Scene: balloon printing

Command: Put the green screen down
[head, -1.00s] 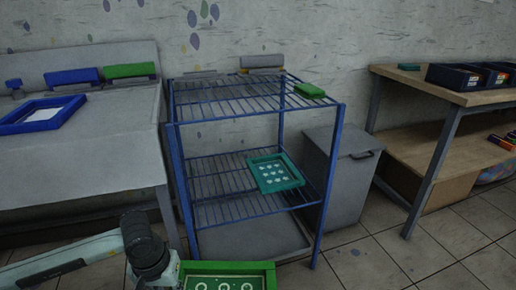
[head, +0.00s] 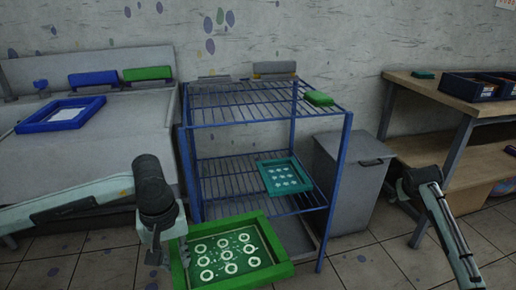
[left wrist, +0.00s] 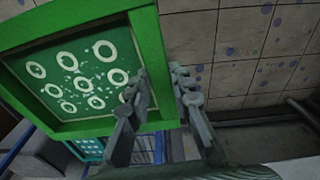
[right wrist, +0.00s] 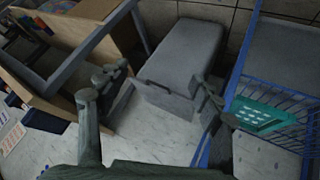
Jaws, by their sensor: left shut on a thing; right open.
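The green screen (head: 230,257) is a green frame with white rings on a dark green mesh, in front of the blue rack in the head view. My left gripper (head: 168,255) is shut on its left edge and holds it above the floor. The left wrist view shows the screen's green frame (left wrist: 153,62) between the fingers of the left gripper (left wrist: 160,88). My right arm shows at the right of the head view, its fingers not clear there. In the right wrist view the right gripper (right wrist: 155,95) is open and empty.
A blue screen (head: 60,114) lies on the grey table at left. A grey bin (head: 345,185) and wooden table (head: 440,90) stand at right.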

